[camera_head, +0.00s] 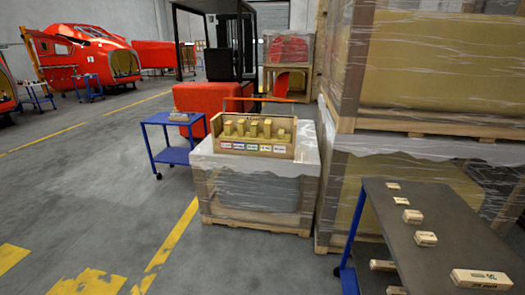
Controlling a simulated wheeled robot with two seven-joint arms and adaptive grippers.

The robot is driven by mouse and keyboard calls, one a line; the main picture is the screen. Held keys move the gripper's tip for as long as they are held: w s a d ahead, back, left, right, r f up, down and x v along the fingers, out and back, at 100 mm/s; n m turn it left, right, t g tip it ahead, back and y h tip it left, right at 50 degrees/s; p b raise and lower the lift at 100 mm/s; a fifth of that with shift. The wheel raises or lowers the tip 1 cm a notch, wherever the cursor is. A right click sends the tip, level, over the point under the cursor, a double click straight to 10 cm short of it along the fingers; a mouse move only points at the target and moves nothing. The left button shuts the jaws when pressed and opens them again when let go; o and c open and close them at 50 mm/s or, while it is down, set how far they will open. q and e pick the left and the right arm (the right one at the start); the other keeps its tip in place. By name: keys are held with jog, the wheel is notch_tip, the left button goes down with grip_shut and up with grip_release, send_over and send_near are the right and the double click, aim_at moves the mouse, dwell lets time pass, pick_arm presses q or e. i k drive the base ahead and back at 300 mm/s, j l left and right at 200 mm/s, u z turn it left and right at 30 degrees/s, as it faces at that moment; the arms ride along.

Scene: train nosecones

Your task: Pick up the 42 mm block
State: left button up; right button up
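Several pale wooden blocks lie on the dark-topped trolley (439,232) at the lower right. The largest is a long block (481,279) near the bottom edge, with dark and green print on its side. Smaller blocks lie farther back, such as a middle block (425,239), another block (412,216) and a small far block (392,186). Two more show at the near left side, a lying block (382,265) and a partly cut-off block (397,290). The prints are too small to tell which is the 42 mm block. Neither gripper shows.
A wooden rack (279,150) with several upright blocks and coloured labels stands on a wrapped crate (256,222) in the middle. A blue trolley (173,155) stands left of it. Tall wrapped crates (430,60) stand behind the dark trolley.

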aim_at(410, 217)
jog(key=z, duration=1.3)
